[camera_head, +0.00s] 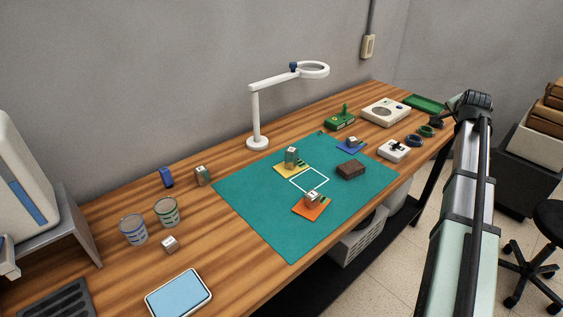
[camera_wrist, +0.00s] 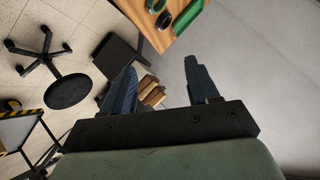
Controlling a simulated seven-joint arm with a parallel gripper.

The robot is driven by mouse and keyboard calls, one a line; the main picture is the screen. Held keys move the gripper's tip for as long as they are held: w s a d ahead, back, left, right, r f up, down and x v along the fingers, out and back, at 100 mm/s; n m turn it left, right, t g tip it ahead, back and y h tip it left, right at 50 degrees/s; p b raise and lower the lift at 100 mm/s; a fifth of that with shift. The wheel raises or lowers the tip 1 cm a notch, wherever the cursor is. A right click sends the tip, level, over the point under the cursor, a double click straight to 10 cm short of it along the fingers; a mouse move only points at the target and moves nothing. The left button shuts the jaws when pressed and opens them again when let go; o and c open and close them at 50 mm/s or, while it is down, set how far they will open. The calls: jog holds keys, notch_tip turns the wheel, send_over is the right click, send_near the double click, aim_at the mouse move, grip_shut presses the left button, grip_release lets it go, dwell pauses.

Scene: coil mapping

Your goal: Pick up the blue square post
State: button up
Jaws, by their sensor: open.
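A small upright blue square post (camera_head: 167,177) stands on the wooden table in the head view, at the back left near the wall. A grey-green post with a white marked top (camera_head: 202,176) stands just right of it. My gripper (camera_wrist: 160,68) is open and empty in the wrist view, its two fingers wide apart. It is far to the right of the blue post, around the table's right end; its fingers cannot be made out clearly in the head view. The blue post is not in the wrist view.
Two tins (camera_head: 166,212) and a small white-topped block (camera_head: 170,244) stand in front of the post. A teal mat (camera_head: 255,215) with coloured cards and blocks lies to the right. A white ring lamp (camera_head: 256,115) rises behind the mat. A blue-screened tablet (camera_head: 179,293) lies at the front.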

jog(key=w+a+f+n+g+y, duration=0.15)
jog(key=a+n, duration=0.25)
jog(key=a, duration=1.2)
jog(key=w+a+n+g+y, duration=0.15)
jog(key=a+n, duration=0.25)
jog(key=a, duration=1.3)
jog(key=w+a+f+n+y, duration=0.1)
jog(key=w+a+n+y, duration=0.2)
jog(key=a, duration=1.3)
jog(key=n+g+y, duration=0.1)
jog(key=n+g, duration=0.4)
jog(key=n, duration=0.8)
send_near(164, 169)
jog(key=x, duration=1.2)
jog(key=shift+a+f, duration=0.1)
jog(key=shift+f, duration=0.05)
jog(key=c, duration=1.1)
